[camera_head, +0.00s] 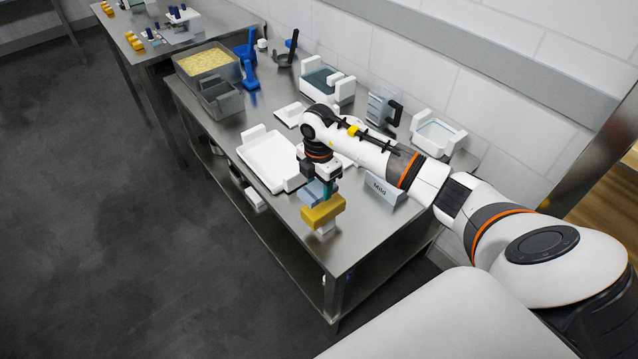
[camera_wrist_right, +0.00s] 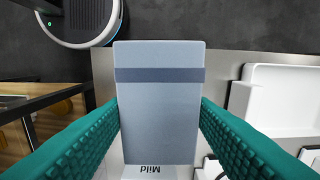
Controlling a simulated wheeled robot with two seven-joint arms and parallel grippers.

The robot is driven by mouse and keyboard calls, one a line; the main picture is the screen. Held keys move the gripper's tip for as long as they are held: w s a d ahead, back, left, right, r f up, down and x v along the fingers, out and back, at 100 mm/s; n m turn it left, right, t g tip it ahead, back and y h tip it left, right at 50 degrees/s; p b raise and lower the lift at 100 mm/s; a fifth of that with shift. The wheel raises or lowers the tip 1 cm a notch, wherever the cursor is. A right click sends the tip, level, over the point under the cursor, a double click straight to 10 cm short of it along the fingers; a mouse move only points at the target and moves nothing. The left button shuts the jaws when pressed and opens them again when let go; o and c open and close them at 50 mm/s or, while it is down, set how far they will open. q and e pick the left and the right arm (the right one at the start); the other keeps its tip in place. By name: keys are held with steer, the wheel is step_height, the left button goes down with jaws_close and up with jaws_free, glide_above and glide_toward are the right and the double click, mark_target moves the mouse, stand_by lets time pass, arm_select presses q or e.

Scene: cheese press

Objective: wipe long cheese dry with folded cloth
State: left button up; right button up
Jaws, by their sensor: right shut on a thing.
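The long cheese (camera_head: 323,212) is a yellow block resting on a small white stand near the table's front right corner. My right gripper (camera_head: 327,188) is just above and behind it, shut on the folded cloth (camera_head: 315,192). The cloth is pale blue-grey; in the right wrist view it (camera_wrist_right: 157,105) shows a darker band and stands between the teal fingers of my right gripper (camera_wrist_right: 158,120). The cloth looks very close to the cheese's top, but I cannot tell whether they touch. The cheese is hidden in the wrist view. My left gripper is out of view.
A white tray (camera_head: 268,160) lies left of my right gripper. Behind are a clear jug (camera_head: 380,107) and white moulds (camera_head: 437,133). A curd tub (camera_head: 207,63) and grey bin (camera_head: 220,98) stand at the far left. The table's front right corner is bare.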

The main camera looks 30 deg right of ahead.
steer(key=b, duration=0.4)
glide_above(320, 207)
steer(key=shift+w+f, duration=0.1)
steer(key=shift+f, duration=2.35)
steer(key=shift+f, duration=0.6)
